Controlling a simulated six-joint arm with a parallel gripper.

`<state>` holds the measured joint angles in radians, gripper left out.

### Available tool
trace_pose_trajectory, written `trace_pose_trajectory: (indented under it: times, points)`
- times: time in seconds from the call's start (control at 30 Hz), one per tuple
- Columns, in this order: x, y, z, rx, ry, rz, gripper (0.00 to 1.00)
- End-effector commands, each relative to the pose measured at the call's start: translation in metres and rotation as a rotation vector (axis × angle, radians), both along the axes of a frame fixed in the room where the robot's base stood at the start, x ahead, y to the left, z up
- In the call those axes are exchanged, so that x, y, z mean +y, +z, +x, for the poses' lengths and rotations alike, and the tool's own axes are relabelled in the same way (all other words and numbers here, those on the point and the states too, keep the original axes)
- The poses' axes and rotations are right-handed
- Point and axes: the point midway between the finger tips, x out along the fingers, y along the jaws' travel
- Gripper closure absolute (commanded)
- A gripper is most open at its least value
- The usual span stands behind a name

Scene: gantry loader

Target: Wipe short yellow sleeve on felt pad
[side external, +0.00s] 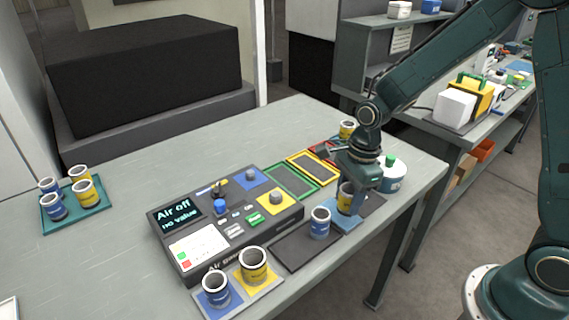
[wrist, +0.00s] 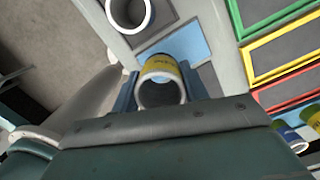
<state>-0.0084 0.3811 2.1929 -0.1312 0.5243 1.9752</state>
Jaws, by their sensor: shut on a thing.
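My gripper (wrist: 160,92) is shut on a yellow sleeve (wrist: 160,68) with a white rim, its open end facing the wrist camera. In the side view the yellow sleeve (side external: 345,199) is upright between the fingers of my gripper (side external: 352,192), which partly hide it. It is over a blue pad (side external: 346,224), which appears to be the felt pad; the pad also shows beyond the sleeve in the wrist view (wrist: 190,38). I cannot tell whether the sleeve touches the pad.
A blue sleeve (side external: 320,223) stands close left on a dark mat (side external: 290,250). A white tub (side external: 393,180) with a green knob is close right. The gauge box (side external: 225,225), colored frames (side external: 312,167) and more sleeves (side external: 253,266) are around.

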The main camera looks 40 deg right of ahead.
Motion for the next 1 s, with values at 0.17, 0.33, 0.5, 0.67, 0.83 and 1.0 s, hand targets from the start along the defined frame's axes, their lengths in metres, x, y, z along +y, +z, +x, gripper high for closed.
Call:
trace_pose_trajectory:
  times: [0.17, 0.33, 0.5, 0.67, 0.83, 1.0]
  points:
    - [0.0, 0.011, 0.001, -0.003, 0.0, 0.001, 0.87]
    - [0.0, 0.019, 0.001, -0.003, 0.0, 0.0, 0.87]
    - [0.0, 0.022, 0.001, -0.002, 0.0, 0.0, 0.87]
    - [0.0, 0.022, 0.001, -0.002, 0.0, 0.0, 0.87]
    - [0.0, 0.022, 0.0, -0.002, 0.0, 0.0, 0.87]
    - [0.0, 0.022, 0.001, -0.001, 0.0, 0.001, 0.87]
